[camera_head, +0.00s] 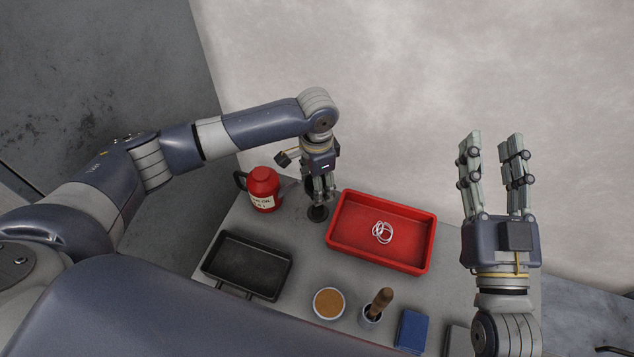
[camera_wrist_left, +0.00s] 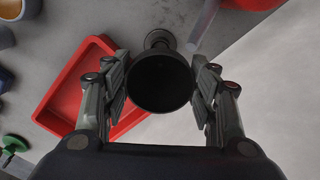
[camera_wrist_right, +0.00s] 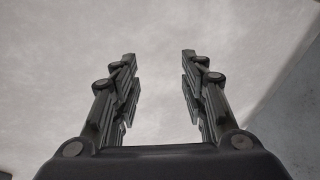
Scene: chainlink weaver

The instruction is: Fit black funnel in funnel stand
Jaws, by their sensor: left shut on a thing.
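The black funnel (camera_wrist_left: 160,88) is between the fingers of my left gripper (camera_wrist_left: 161,66), its wide dark mouth facing the left wrist camera. My left gripper (camera_head: 320,196) is shut on it and points down over the back of the table. A dark round base (camera_head: 318,214), apparently the funnel stand's, is on the table just below that gripper. In the left wrist view a dark round part (camera_wrist_left: 158,37) shows just past the funnel's rim. The funnel hides whatever lies under it, so I cannot tell whether it touches the stand. My right gripper (camera_head: 492,142) is open and empty, raised at the right.
A red oil can (camera_head: 263,190) stands left of the stand, its spout close to my left gripper. A red tray (camera_head: 345,240) with white rings is close on the right. A black tray (camera_head: 246,264), an orange-topped bowl (camera_head: 328,303), a wooden-handled brush (camera_head: 381,301) and a blue box (camera_head: 411,330) are nearer.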

